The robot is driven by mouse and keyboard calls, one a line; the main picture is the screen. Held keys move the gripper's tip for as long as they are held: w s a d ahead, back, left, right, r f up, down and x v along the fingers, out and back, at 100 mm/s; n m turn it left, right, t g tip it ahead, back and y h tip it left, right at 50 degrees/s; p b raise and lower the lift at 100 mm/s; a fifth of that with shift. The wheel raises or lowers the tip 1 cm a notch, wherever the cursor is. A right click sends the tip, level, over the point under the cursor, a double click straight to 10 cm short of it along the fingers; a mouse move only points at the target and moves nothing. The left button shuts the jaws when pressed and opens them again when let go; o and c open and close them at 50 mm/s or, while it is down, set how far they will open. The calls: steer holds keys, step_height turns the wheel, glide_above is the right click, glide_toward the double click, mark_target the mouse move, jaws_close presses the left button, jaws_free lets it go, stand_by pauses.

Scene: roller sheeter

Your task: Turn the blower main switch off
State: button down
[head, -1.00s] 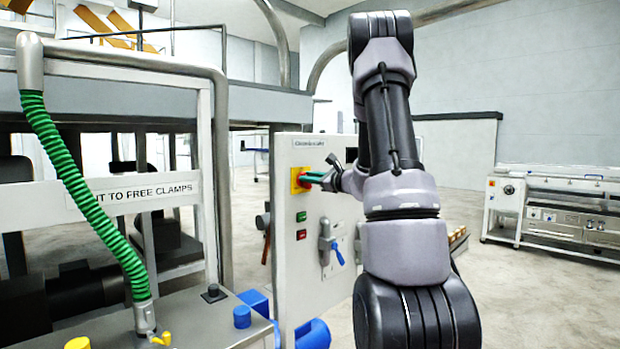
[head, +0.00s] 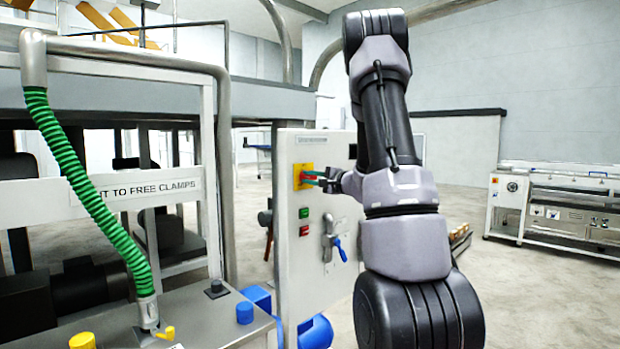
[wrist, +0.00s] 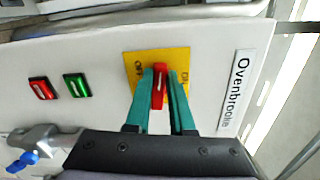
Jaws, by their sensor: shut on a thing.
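The switch is a red knob (wrist: 159,86) on a yellow square plate (wrist: 178,66) with small letters at two edges. In the head view the yellow plate (head: 298,171) sits high on the white panel (head: 345,225). My gripper (wrist: 160,78) has its two green fingers on either side of the red knob and is shut on it. In the wrist view the knob's long side runs nearly along the fingers. In the head view my gripper (head: 313,179) reaches the plate from the right, and the fingers partly hide the knob.
A printed label (wrist: 236,88) is beside the plate. A green hose (head: 85,190) hangs at left. Open floor lies at right.

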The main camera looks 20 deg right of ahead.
steer(key=shift+f+n, duration=0.25)
steer(key=shift+n, duration=0.75)
steer(key=c, duration=0.8)
jaws_free()
steer(key=v, duration=1)
steer(key=shift+s+d+r, duration=0.1)
steer(key=shift+s, duration=0.3)
